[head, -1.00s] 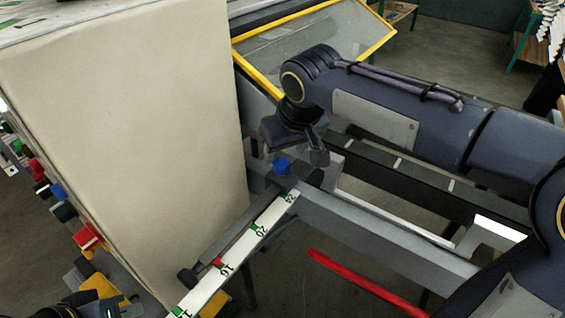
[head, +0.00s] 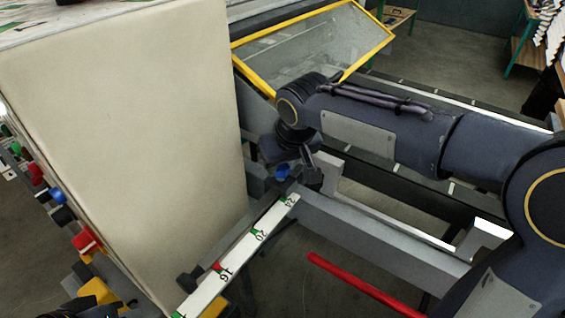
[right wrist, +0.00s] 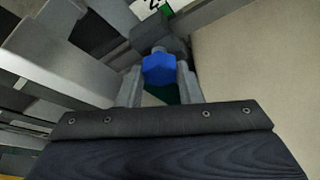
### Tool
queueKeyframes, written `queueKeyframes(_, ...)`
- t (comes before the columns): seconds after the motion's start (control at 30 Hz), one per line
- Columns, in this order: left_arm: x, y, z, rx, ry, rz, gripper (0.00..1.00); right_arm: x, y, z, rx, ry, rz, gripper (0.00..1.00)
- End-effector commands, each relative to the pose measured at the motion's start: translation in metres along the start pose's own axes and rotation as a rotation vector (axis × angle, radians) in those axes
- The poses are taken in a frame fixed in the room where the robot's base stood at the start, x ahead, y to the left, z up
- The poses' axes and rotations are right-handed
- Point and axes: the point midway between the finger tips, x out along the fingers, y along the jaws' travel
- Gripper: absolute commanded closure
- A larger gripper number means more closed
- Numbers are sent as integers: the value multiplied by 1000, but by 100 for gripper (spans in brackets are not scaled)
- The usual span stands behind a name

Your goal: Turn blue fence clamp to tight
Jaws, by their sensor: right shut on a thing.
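The blue fence clamp (head: 282,173) is a small blue knob at the far end of the white ruler rail, beside the large beige block. My right gripper (head: 292,176) reaches down over it from the right. In the right wrist view the blue clamp (right wrist: 159,69) sits between the two grey fingers of the right gripper (right wrist: 158,84), which are shut on it. My left gripper is not clearly seen; only a dark part of my left arm shows at the lower left corner of the head view.
The white ruler (head: 235,258) with green and red marks runs along the block's right side. The beige block (head: 130,140) stands close to the left of the clamp. A red bar (head: 350,280) and a grey beam (head: 390,238) lie to the right. A yellow-framed panel (head: 310,50) is behind.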

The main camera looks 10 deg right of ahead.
Motion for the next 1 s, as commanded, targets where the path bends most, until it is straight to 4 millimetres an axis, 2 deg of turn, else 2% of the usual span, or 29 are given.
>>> queueKeyframes(0.27,0,0,0,0,0,0,100,0,0,0,33,0,13,90)
queueKeyframes(0.47,0,0,0,0,0,0,100,0,-2,0,127,1,54,90)
queueKeyframes(1.0,0,0,0,0,0,0,100,0,-6,-2,580,2,242,90)
